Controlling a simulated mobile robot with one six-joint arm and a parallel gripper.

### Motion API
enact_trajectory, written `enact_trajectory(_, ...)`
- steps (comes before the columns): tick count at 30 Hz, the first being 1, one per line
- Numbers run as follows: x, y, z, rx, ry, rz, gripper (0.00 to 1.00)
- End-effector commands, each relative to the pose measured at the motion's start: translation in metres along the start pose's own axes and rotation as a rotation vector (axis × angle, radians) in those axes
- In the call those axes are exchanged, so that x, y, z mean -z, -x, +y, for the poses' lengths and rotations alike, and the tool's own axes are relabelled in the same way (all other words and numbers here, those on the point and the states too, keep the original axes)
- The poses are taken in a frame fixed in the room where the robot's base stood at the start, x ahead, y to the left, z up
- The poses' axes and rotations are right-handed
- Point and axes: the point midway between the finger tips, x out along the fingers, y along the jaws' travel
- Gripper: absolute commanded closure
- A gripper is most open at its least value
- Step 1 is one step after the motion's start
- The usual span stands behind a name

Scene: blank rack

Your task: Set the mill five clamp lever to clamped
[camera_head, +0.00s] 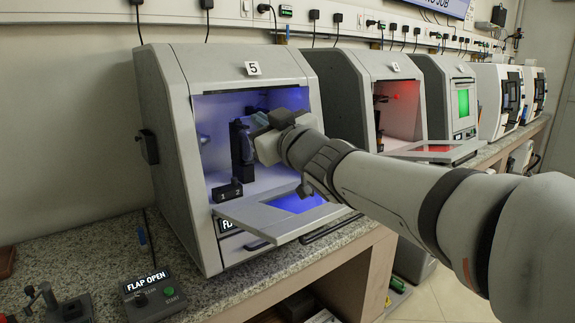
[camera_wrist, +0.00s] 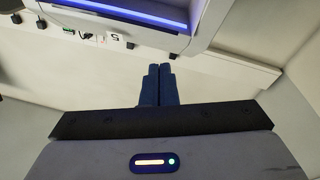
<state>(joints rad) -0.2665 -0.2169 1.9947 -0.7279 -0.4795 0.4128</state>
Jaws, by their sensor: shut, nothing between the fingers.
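Mill five (camera_head: 178,130) stands at the left with its front flap (camera_head: 262,214) folded down and its inside lit blue. A dark upright block (camera_head: 238,155) stands inside it, with a low black block (camera_head: 229,190) near the front. I cannot tell which dark part is the clamp lever or how it is set. My arm reaches through the opening from the right, its end close beside the upright block; contact cannot be told. In the wrist view my gripper (camera_wrist: 158,70) has its blue fingers together with nothing between them. The lever cannot be made out there.
A control box (camera_head: 152,292) reading FLAP OPEN, with a green button, sits on the granite bench at front left. Mill five's side walls and top edge surround my arm's end. Another open mill, lit red (camera_head: 400,110), and several more stand to the right.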

Motion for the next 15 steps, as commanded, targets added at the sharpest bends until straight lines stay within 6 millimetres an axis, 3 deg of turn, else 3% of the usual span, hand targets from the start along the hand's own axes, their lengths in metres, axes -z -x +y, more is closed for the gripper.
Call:
enact_trajectory(8,-0.025,0.018,0.027,-0.109,-0.036,-0.18,1.0)
enact_trajectory(15,-0.065,0.058,0.055,-0.229,-0.094,-0.428,1.0)
